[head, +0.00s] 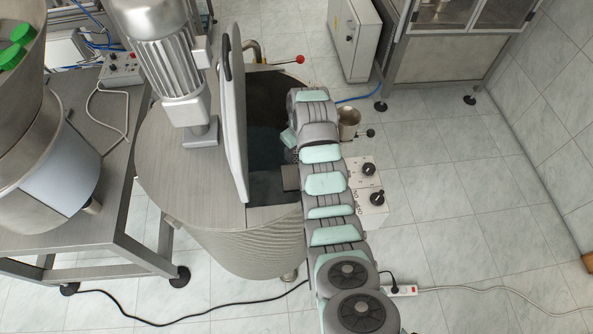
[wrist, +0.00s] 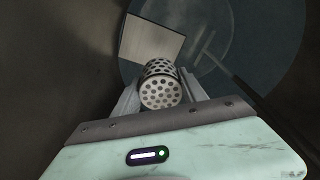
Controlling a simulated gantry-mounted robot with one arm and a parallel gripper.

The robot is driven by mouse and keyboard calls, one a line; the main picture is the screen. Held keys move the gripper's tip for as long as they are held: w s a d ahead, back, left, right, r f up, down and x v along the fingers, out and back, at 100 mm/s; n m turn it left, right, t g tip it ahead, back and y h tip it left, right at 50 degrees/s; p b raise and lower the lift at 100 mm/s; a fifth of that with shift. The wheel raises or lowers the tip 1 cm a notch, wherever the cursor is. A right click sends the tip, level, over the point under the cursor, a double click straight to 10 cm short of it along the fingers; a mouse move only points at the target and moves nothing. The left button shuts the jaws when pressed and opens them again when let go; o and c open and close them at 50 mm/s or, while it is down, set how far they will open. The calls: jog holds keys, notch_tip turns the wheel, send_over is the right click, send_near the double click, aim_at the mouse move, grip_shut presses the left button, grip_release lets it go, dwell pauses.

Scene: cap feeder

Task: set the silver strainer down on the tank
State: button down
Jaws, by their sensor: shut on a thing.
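The tank (head: 255,243) is a large round brushed-steel vessel. Its left half is covered by a flat lid carrying a motor, and its right half is open and dark inside. My arm reaches over this opening from the right. My gripper (wrist: 160,92) is shut on the silver strainer (wrist: 160,90), a small perforated metal cylinder whose round holed end faces the wrist camera. In the wrist view the strainer appears in front of the dark tank interior with a bluish round area. In the head view my arm mostly hides the gripper, and the strainer is hard to make out.
A raised lid flap (head: 234,115) stands upright along the opening's left side. A motor (head: 160,45) sits on the lid. In the wrist view a pale square plate (wrist: 150,48) lies beyond the strainer, with a dark rod to its right. A control box (head: 371,205) is right of the arm.

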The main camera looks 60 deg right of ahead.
notch_tip(320, 180, down, 8)
jog(key=shift+r, duration=0.2)
jog(key=shift+w+f, duration=0.1)
jog(key=shift+f, duration=0.35)
jog(key=shift+f+b, duration=0.75)
jog(key=shift+f, duration=1.2)
jog(key=shift+f, duration=0.2)
jog(key=c, duration=0.6)
grip_release()
jog(key=shift+r, duration=0.1)
jog(key=shift+c, duration=0.2)
